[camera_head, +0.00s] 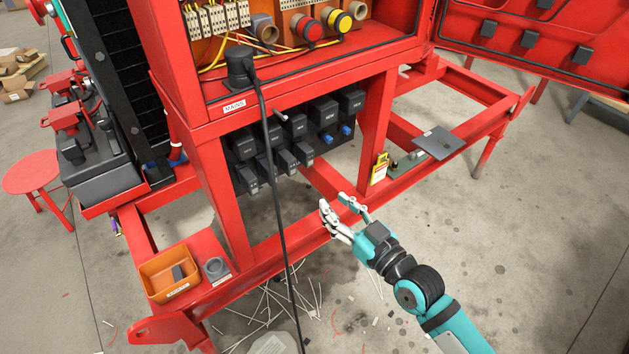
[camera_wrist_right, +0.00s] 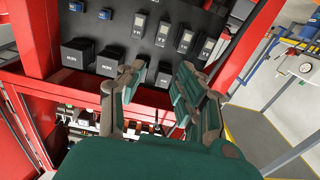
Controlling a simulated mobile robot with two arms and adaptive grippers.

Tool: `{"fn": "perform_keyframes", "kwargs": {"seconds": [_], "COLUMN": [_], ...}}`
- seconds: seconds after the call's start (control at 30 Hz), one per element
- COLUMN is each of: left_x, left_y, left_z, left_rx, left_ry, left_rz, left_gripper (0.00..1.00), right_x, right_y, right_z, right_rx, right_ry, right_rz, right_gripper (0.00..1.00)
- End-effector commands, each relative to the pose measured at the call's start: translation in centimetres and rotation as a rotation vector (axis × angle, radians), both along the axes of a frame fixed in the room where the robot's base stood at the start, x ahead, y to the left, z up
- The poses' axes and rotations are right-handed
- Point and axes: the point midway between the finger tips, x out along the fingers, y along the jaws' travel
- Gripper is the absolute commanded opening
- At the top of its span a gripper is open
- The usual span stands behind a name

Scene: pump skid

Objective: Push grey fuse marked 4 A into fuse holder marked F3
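No 4 A marking can be read on any part in view. A small dark grey block (camera_head: 179,272) lies in the orange tray (camera_head: 155,289) at the lower left; I cannot tell whether it is the fuse. A row of small dark modules with pale labels (camera_head: 285,160) is on the black panel under the cabinet and also shows in the right wrist view (camera_wrist_right: 184,41); I cannot make out F3. My right gripper (camera_head: 340,203) is in front of the panel, to its lower right, with fingers apart. In the wrist view no object shows between the fingers (camera_wrist_right: 158,90). My left gripper is out of view.
Larger black boxes (camera_head: 325,110) and two blue parts (camera_head: 346,130) sit on the panel. A black cable (camera_head: 272,160) hangs in front of it. A red post (camera_head: 375,110) stands right of the panel. A grey round cup (camera_head: 216,268) is beside the tray.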

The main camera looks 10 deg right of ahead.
Motion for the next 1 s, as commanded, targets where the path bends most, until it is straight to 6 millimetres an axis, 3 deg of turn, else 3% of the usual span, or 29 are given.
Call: {"fn": "perform_keyframes", "kwargs": {"seconds": [0.6,0.8,1.0], "left_x": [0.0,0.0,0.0], "left_y": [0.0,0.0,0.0], "left_z": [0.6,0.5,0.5], "left_rx": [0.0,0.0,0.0], "left_ry": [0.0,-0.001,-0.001], "left_rz": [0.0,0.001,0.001], "left_gripper": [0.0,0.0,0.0], "right_x": [10.6,13.0,13.9], "right_y": [5.9,7.2,7.7], "right_z": [0.1,0.0,0.0], "right_rx": [0.0,0.0,-0.001], "right_ry": [-0.001,0.0,0.0], "right_rz": [-0.001,0.0,0.0], "right_gripper": [0.35,0.35,0.35]}}
